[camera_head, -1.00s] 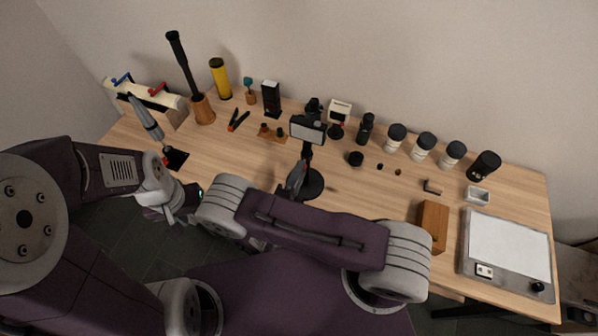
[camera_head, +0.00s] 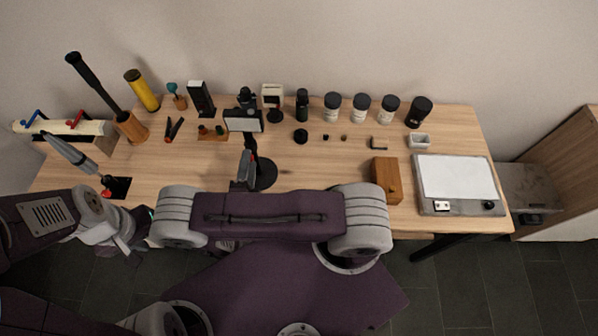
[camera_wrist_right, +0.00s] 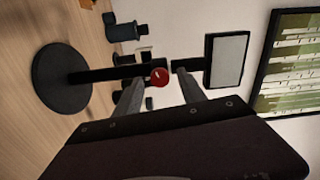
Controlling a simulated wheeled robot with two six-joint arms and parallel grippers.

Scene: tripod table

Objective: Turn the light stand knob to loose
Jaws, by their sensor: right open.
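The light stand has a round black base (camera_head: 265,176), a dark pole and a rectangular light panel (camera_head: 243,121) on top. In the right wrist view the stand appears sideways, with its base (camera_wrist_right: 62,78) at left and the panel (camera_wrist_right: 226,60) at right. Its red knob (camera_wrist_right: 159,77) is on the pole. My right gripper (camera_head: 246,168) is at the pole; in the right wrist view its open fingers (camera_wrist_right: 158,80) flank the knob, with gaps on both sides. Contact is not visible. My left gripper (camera_head: 128,238) is low at left, its jaws unclear.
A wooden box (camera_head: 385,180) and a white-topped tablet (camera_head: 457,182) are at right. A soldering-iron-like tool (camera_head: 70,152) stands at left. The table right of the stand has free room.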

